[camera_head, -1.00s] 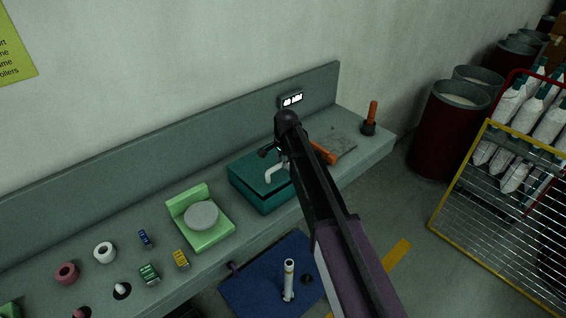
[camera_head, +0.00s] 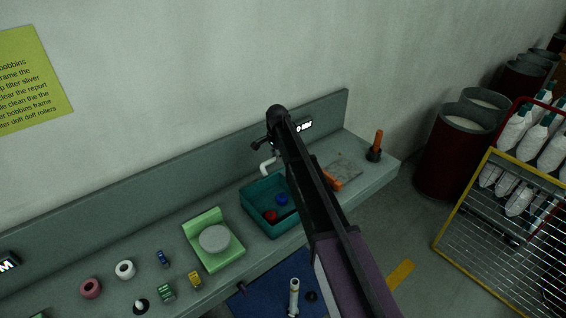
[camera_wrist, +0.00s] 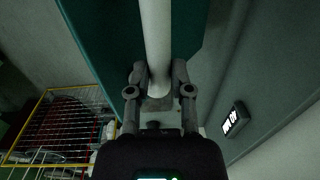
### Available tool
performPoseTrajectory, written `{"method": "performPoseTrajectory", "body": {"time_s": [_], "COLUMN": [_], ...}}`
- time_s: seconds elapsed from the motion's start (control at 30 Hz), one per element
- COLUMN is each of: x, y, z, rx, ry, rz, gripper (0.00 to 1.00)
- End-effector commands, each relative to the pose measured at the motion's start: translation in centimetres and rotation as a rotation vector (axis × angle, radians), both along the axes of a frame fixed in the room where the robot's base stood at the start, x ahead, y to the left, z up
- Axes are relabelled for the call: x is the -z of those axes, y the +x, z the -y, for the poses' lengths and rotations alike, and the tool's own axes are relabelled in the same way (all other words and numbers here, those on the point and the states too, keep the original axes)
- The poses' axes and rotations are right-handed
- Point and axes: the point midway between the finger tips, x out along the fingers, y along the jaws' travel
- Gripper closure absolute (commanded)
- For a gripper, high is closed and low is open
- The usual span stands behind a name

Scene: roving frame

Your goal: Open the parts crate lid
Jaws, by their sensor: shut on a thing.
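The teal parts crate (camera_head: 247,205) stands on the grey bench with its top open in the head view. A red part (camera_head: 270,216) and a blue part (camera_head: 282,200) show inside it. My gripper (camera_head: 262,146) is above the crate's back side, shut on the pale lid handle (camera_head: 267,168). In the wrist view the handle (camera_wrist: 155,40) runs between the fingers (camera_wrist: 160,88), and the teal lid (camera_wrist: 100,35) fills the upper middle. My arm covers part of the crate's right side. The lid is mostly hidden in the head view, so its exact tilt is unclear.
A green fixture with a grey disc (camera_head: 215,238) stands left of the crate. Right of it are an orange-handled tool (camera_head: 333,181), a grey plate (camera_head: 346,166) and an orange handle in a dark holder (camera_head: 376,146). The bench back panel (camera_head: 180,160) rises behind.

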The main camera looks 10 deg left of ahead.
Motion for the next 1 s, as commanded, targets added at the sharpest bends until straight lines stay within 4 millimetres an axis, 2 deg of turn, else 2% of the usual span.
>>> {"method": "performPoseTrajectory", "body": {"time_s": [0.03, 0.1, 0.4, 0.7, 1.0], "x": [-0.9, -1.4, -2.4, -2.0, -1.3], "y": [1.3, 2.2, 6.2, 10.0, 12.0], "z": [-1.3, -2.2, -6.3, -10.0, -12.0], "rx": [-0.004, -0.004, -0.004, -0.002, -0.002], "ry": [0.006, 0.006, 0.005, 0.003, 0.002], "rz": [0.004, 0.004, 0.002, 0.001, 0.001], "gripper": [1.00, 1.00, 1.00, 1.00, 1.00]}}
